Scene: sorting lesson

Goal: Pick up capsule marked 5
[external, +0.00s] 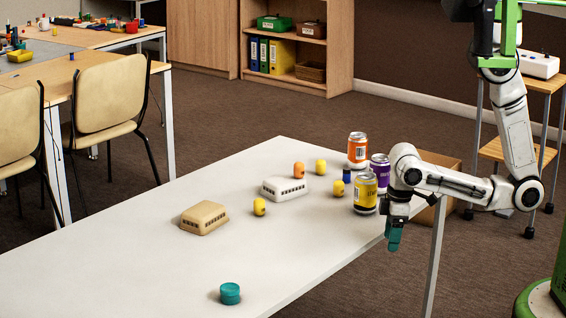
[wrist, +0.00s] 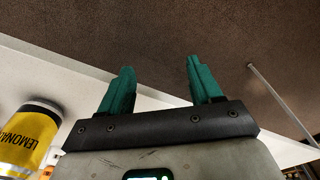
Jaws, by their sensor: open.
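Small capsules stand on the white table (external: 130,265): an orange one (external: 299,170), a yellow one (external: 320,167) behind the white slotted box, another yellow one (external: 339,188) and a third yellow one (external: 259,206) nearer the middle. A small blue piece (external: 346,175) stands near them. No number is readable on any, so I cannot tell which is marked 5. My gripper (external: 394,236) points down at the table's right edge, apart from the capsules. In the wrist view its teal fingers (wrist: 160,67) are spread and empty, with floor and table edge beyond.
The yellow can also shows in the wrist view (wrist: 27,138). A white slotted box (external: 284,188), a tan one (external: 203,218) and a teal round container (external: 230,294) stand on the table.

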